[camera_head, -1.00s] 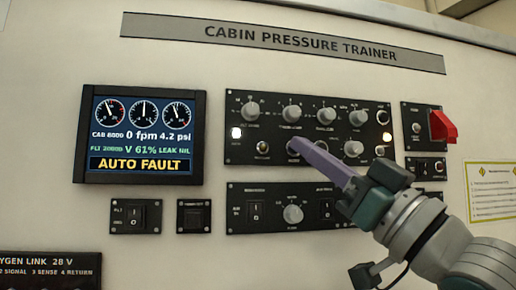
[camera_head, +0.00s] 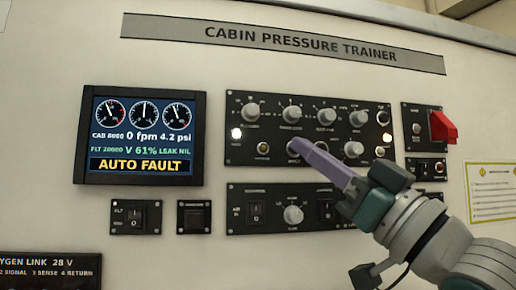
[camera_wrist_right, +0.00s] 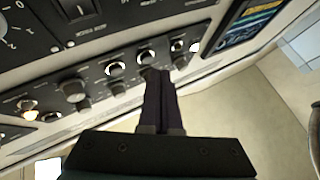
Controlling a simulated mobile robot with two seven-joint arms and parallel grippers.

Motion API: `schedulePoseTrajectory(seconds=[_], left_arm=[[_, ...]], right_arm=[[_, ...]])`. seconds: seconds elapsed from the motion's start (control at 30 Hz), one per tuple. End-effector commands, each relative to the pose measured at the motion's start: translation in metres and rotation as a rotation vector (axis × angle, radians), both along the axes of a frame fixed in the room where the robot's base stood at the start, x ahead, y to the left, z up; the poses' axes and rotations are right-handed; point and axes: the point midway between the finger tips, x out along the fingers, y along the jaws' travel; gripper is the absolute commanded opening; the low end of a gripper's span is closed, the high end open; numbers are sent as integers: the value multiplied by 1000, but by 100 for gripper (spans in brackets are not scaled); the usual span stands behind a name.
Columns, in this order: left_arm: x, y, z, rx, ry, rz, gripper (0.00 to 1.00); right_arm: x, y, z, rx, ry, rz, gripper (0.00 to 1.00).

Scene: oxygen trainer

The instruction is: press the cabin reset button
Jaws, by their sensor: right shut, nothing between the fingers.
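My right gripper (camera_head: 296,146) is shut and empty. Its long purple fingers reach up and left, and their tips are at the lower row of the upper control panel (camera_head: 343,103). They partly cover a small round control (camera_head: 290,148), probably the cabin reset button; its label is too small to read surely. In the right wrist view the fingertips (camera_wrist_right: 160,74) lie at a dark round control with a bright ring (camera_wrist_right: 146,57). I cannot tell whether they touch it. My left gripper is not in view.
Knobs line the panel's upper row; a round control (camera_head: 263,148) sits left of the fingertips. A red guarded switch (camera_head: 442,126) projects at the right. The display (camera_head: 140,137) reads AUTO FAULT. A lower panel (camera_head: 265,192) lies below the fingers.

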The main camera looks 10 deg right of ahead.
Motion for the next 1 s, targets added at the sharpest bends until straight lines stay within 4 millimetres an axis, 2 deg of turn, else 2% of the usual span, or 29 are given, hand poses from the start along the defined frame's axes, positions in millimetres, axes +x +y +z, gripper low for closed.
schedulePoseTrajectory(seconds=[0.57, 1.0], left_arm=[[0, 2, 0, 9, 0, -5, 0], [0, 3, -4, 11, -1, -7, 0]], right_arm=[[0, 0, 0, 0, 0, 0, 0], [8, 1, 0, 1, 0, 1, 0]])
